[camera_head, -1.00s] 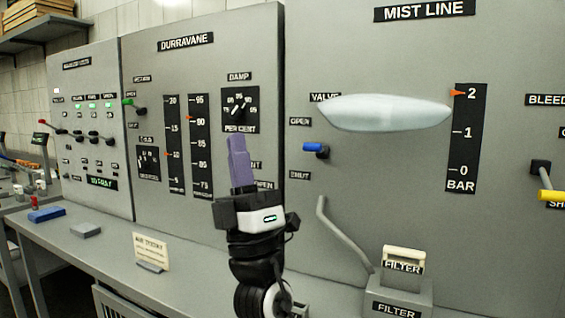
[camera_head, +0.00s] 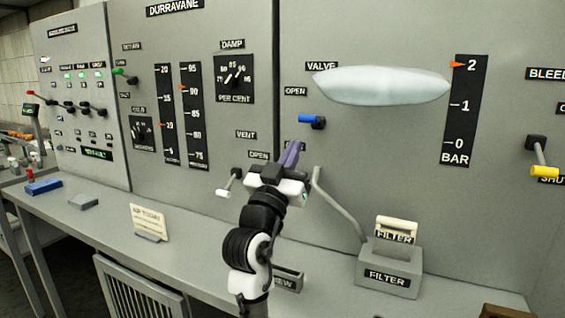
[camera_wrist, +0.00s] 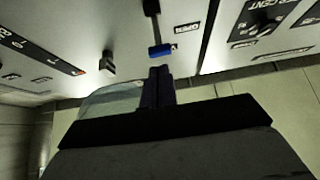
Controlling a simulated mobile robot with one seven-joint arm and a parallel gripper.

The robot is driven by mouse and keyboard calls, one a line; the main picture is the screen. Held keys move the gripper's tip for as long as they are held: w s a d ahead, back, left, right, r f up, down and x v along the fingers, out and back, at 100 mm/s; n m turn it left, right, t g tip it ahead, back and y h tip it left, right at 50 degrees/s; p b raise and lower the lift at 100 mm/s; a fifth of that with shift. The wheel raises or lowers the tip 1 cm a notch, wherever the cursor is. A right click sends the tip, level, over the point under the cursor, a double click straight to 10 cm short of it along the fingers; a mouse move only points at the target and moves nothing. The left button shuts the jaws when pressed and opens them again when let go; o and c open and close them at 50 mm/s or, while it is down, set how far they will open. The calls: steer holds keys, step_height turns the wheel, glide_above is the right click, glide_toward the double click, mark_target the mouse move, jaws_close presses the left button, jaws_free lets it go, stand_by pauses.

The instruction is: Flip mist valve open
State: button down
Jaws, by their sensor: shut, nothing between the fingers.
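The mist valve lever has a blue handle (camera_head: 309,119) on a black mount. It sticks out of the grey Mist Line panel (camera_head: 395,150), below the VALVE label and between the OPEN label (camera_head: 295,91) and a lower label that my fingers partly cover. My gripper (camera_head: 291,151), with purple fingers, is shut and empty just below and left of the handle. In the wrist view the fingertips (camera_wrist: 160,72) point at the blue handle (camera_wrist: 162,50), with a small apparent gap between them. I cannot tell the exact depth between them.
A pale elongated glass gauge (camera_head: 380,85) sits above right of the lever. A bent grey pipe (camera_head: 338,205) runs down to a filter box (camera_head: 388,272) on the bench. A white-tipped lever (camera_head: 226,192) is left of my gripper. A yellow-handled lever (camera_head: 544,170) is far right.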

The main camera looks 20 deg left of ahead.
mark_target(302, 117)
steer(key=p+x, duration=0.2)
steer(key=x, duration=0.3)
steer(key=shift+w+r, duration=0.2)
steer(key=shift+w, duration=0.2)
steer(key=shift+r, duration=0.1)
steer(key=shift+r, duration=0.4)
steer(key=shift+r+g+p, duration=0.5)
steer(key=shift+r+p, duration=0.4)
steer(key=shift+w+r, duration=0.1)
steer(key=shift+r, duration=0.15)
